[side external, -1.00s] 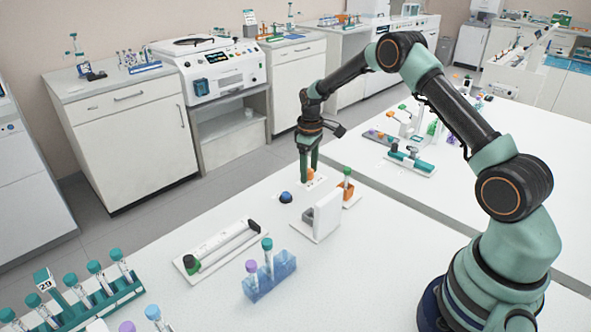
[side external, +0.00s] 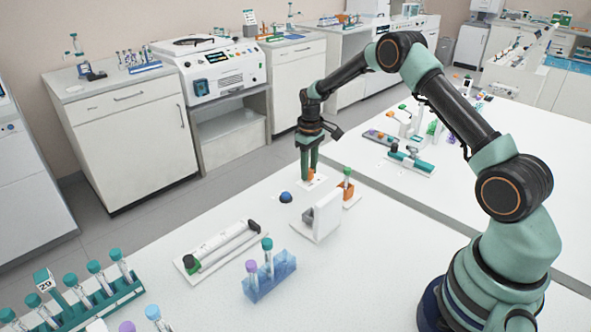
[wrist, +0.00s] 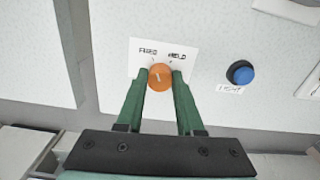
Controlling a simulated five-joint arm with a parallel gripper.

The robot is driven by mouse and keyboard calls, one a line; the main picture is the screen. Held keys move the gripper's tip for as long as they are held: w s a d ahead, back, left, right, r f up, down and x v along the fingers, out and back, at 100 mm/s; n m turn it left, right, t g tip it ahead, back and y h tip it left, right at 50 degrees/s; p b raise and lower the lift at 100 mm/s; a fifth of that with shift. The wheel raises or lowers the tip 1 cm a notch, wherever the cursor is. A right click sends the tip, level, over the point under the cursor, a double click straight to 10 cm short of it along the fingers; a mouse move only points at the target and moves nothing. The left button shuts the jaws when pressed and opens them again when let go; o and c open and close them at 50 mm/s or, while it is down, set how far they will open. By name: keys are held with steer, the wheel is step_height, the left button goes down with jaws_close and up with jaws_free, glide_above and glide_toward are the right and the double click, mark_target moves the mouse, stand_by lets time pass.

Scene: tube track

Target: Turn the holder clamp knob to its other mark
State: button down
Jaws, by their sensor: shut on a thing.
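The orange clamp knob (wrist: 160,77) sits on a white plate (wrist: 136,58) with two printed marks. The left one appears to read "FREED" and the right one "HELD". A pale pointer line on the knob's top leans slightly left of straight up, toward the left mark. My gripper (wrist: 159,80) is shut on the knob, one green finger on each side. In the side view my gripper (side external: 309,177) points straight down over the knob, which is partly hidden by the fingers.
A blue button (wrist: 241,73) is right of the knob. In the side view a white block holder (side external: 328,215) and an orange stand with a green-capped tube (side external: 348,183) are close by. A blue rack (side external: 270,277) is nearer the camera.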

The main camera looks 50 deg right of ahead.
steer(key=m, duration=1.1)
steer(key=shift+m, duration=0.4)
stand_by(0.3)
steer(key=c, duration=0.5)
jaws_free()
steer(key=shift+c, duration=0.2)
step_height(320, 180, up, 12)
